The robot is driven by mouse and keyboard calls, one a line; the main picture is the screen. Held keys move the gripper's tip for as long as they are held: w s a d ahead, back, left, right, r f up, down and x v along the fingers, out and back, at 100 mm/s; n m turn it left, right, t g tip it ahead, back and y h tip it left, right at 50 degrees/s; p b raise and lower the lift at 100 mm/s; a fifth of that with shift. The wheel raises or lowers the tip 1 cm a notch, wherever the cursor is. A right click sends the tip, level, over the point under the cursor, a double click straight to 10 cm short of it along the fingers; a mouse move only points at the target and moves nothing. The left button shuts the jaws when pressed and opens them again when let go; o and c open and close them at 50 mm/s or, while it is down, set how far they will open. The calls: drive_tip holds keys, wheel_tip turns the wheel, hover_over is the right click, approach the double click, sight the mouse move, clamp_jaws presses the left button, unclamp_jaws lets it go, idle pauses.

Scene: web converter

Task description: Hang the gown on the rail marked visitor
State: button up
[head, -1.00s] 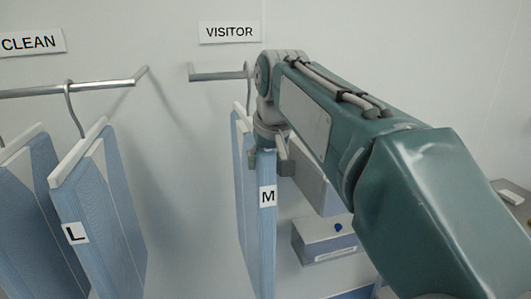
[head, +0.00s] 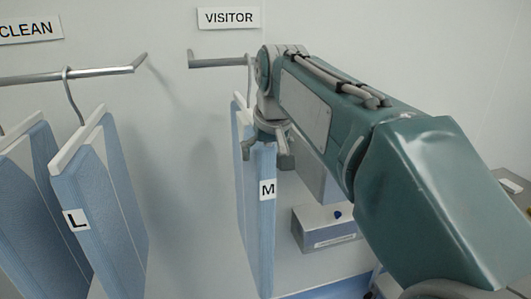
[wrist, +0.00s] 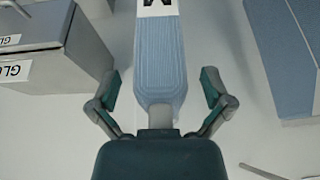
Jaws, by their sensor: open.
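The gown marked M (head: 260,225) is a flat blue panel with a white top edge. It hangs below the rail under the VISITOR sign (head: 228,18), and a thin hook rises from it to the rail. The visitor rail (head: 215,63) is a short grey bar; my arm hides its right part and most of the hook. My gripper (head: 266,150) is open at the gown's top. In the wrist view the gown (wrist: 160,60) stands between the two spread fingers of my gripper (wrist: 158,82), with a gap on each side.
Gowns marked L (head: 85,200) hang on the CLEAN rail (head: 85,75) at the left, with bare wall between the two rails. Grey glove boxes (head: 325,228) stand right of the M gown, close to my gripper; they also show in the wrist view (wrist: 50,60).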

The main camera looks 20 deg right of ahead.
drive_tip(key=v, duration=1.2)
drive_tip(key=s+f, duration=0.8)
drive_tip(key=f, duration=0.5)
drive_tip(key=s+f, duration=0.9)
drive_tip(key=f, duration=0.5)
drive_tip(key=shift+t, duration=0.4)
drive_tip(key=shift+c, duration=0.3)
